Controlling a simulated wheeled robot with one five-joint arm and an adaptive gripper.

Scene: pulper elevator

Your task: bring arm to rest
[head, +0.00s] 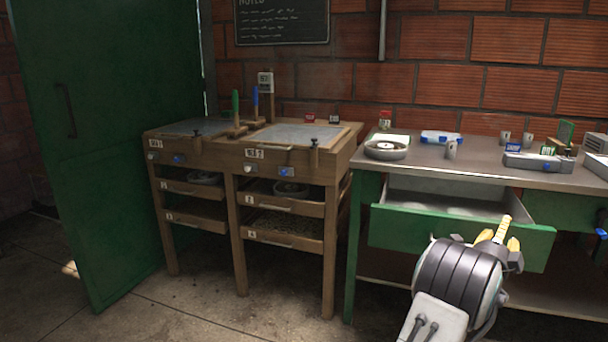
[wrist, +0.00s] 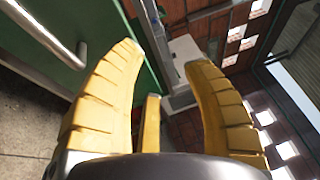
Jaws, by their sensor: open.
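My gripper (head: 507,232) is at the lower right of the head view, in front of the open green drawer (head: 400,228) of the metal-topped bench. Its yellow fingers point up and away from my body. Whether the gripper touches the drawer cannot be told.
The bench top (head: 470,165) carries a round metal dish (head: 386,149), cups and small boxes. A wooden two-bay stand (head: 245,160) with trays is left of the bench. A green door (head: 100,140) stands at far left. Open floor (head: 190,310) lies in front.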

